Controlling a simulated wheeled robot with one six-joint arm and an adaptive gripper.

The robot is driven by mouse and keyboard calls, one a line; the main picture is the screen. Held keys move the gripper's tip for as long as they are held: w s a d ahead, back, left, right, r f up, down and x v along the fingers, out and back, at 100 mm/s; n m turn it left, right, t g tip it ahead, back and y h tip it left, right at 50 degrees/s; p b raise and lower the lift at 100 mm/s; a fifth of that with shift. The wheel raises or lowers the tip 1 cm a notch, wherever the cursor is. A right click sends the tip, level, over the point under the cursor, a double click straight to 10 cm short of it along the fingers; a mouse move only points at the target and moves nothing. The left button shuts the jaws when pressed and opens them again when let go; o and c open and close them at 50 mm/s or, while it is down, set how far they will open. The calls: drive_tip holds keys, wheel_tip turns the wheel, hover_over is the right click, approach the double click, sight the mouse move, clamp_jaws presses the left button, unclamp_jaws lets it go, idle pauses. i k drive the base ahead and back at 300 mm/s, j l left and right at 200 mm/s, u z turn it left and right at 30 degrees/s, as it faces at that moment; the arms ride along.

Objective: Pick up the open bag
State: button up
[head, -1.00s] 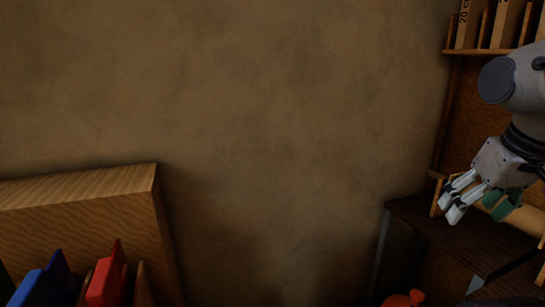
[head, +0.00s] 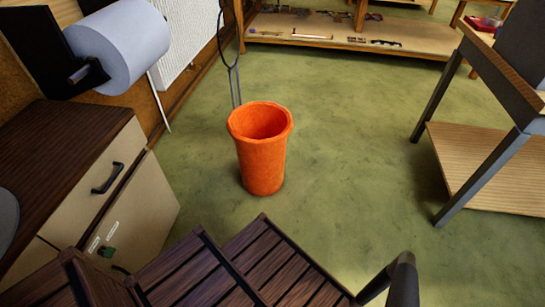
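I see no open bag in the head view now. My gripper is out of the picture, so what it holds does not show.
An orange bin (head: 263,162) stands on the green floor (head: 350,170). A dark slatted wooden seat (head: 220,270) fills the bottom. A cabinet (head: 140,200) and a paper roll (head: 120,45) are at left. A table with a low shelf (head: 485,165) stands at right. Floor between is clear.

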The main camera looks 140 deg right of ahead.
sight(260, 131)
drive_tip(key=z, duration=0.5)
drive_tip(key=k+z, duration=0.1)
drive_tip(key=z, duration=0.9)
drive_tip(key=k+z, duration=0.1)
drive_tip(key=z, duration=0.4)
drive_tip(key=l+z, duration=0.1)
drive_tip(key=z, duration=0.8)
drive_tip(key=j+z, duration=0.15)
drive_tip(key=z, duration=0.25)
drive_tip(key=j+z, duration=0.1)
drive_tip(key=z, duration=0.35)
drive_tip(key=j+z, duration=0.1)
drive_tip(key=z, duration=0.3)
drive_tip(key=j+z, duration=0.1)
drive_tip(key=z, duration=0.3)
drive_tip(key=i+l+u, duration=0.1)
drive_tip(key=l, duration=0.2)
drive_tip(key=i+l+u, duration=0.1)
drive_tip(key=l, duration=0.25)
drive_tip(key=i+l+u, duration=0.1)
drive_tip(key=l, duration=0.25)
drive_tip(key=i, duration=0.05)
